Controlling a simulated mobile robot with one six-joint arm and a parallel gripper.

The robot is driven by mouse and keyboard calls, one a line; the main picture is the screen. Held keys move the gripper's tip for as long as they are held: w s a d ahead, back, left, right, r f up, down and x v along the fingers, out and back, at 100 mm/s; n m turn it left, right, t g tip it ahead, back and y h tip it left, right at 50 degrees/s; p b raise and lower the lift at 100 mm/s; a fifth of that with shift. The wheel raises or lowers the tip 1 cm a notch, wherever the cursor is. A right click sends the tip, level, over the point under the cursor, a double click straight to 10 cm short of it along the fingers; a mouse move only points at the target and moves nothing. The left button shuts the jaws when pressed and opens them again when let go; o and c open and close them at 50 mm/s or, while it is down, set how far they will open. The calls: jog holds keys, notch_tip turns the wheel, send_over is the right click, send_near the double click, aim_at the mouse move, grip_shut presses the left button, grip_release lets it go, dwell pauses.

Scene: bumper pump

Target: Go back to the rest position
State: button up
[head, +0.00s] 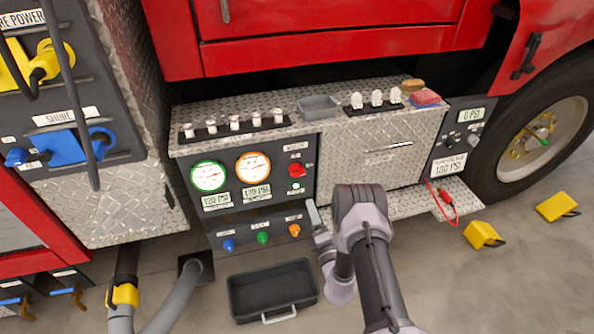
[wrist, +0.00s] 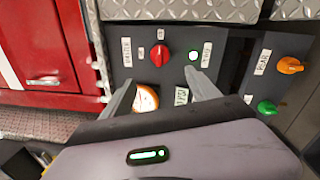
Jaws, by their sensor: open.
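My arm (head: 362,215) reaches up from the bottom of the head view in front of the truck's bumper panel. My gripper (head: 313,212) is partly hidden by the arm there, just right of the panel. In the wrist view my gripper (wrist: 160,80) is open, its two grey fingers apart with nothing held between them. Beyond the fingertips is a red knob (wrist: 160,55), which also shows in the head view (head: 296,170). An orange-ringed gauge (wrist: 146,98) shows between the fingers.
Orange (head: 294,230), green (head: 263,237) and blue (head: 229,245) knobs sit low on the panel. A diamond-plate ledge (head: 290,104) is above. A black tray (head: 271,290) stands on the floor. Yellow chocks (head: 483,235) lie right. A grey hose (head: 180,295) is left.

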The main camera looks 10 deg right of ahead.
jog(key=w+a+r+n+y, duration=0.3)
jog(key=a+r+n+y, duration=0.35)
jog(key=r, duration=0.45)
jog(key=s+a+r+n+g+y, duration=0.55)
jog(key=a+r+n, duration=0.25)
jog(key=r, duration=0.2)
jog(key=s+a+r+n+g+y, duration=0.4)
jog(key=a+r+n+g, duration=0.2)
jog(key=a+r+n, duration=0.25)
jog(key=s+r+n+g+h, duration=0.2)
jog(key=s+n+g+h, duration=0.15)
jog(key=s+n, duration=0.6)
jog(key=s+r+n+g+h, duration=0.35)
jog(key=s+n, duration=0.25)
jog(key=s, duration=0.6)
jog(key=s+d+n+t+h, duration=0.5)
jog(key=d+n+h, duration=0.2)
jog(key=d, duration=0.6)
jog(key=shift+d+n+h, duration=0.2)
jog(key=shift+n+h, duration=0.15)
jog(key=shift+h, duration=0.15)
